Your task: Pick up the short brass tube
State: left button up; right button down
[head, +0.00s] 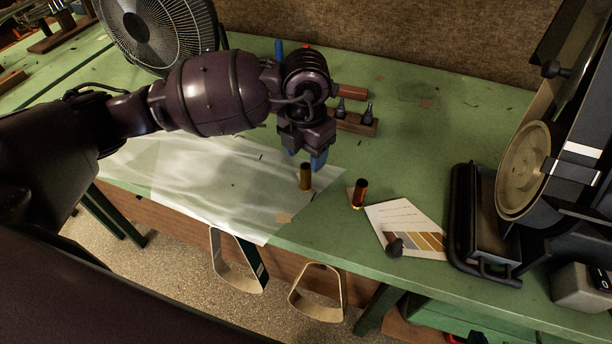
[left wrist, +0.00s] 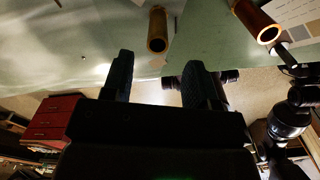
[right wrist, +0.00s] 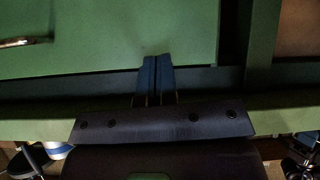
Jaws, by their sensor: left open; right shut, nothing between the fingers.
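A short brass tube (head: 305,178) stands upright on the translucent sheet on the green bench in the head view. It also shows at the top of the left wrist view (left wrist: 157,31). My left gripper (head: 307,160) is open just above and behind it, fingers pointing down. In the left wrist view, the tube lies beyond the gap between my left fingers (left wrist: 158,78), with nothing between them. A second, redder tube (head: 360,193) with a brass end stands to the right. My right gripper (right wrist: 159,72) is shut and empty in the right wrist view, near green panels.
A translucent sheet (head: 205,190) covers the bench's front. A colour card (head: 405,225) with a small dark object lies right of the tubes. A wooden block (head: 357,124) with dark bits stands behind. A fan (head: 155,30) and a black machine (head: 540,165) flank the bench.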

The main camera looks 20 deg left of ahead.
aim_at(306, 169)
pick_arm(q)
jog(key=shift+w+a+f, duration=0.1)
jog(key=shift+f, duration=1.4)
jog(key=shift+w+f, duration=0.1)
jog(key=shift+f, duration=1.35)
grip_shut()
jog(key=shift+r, duration=0.15)
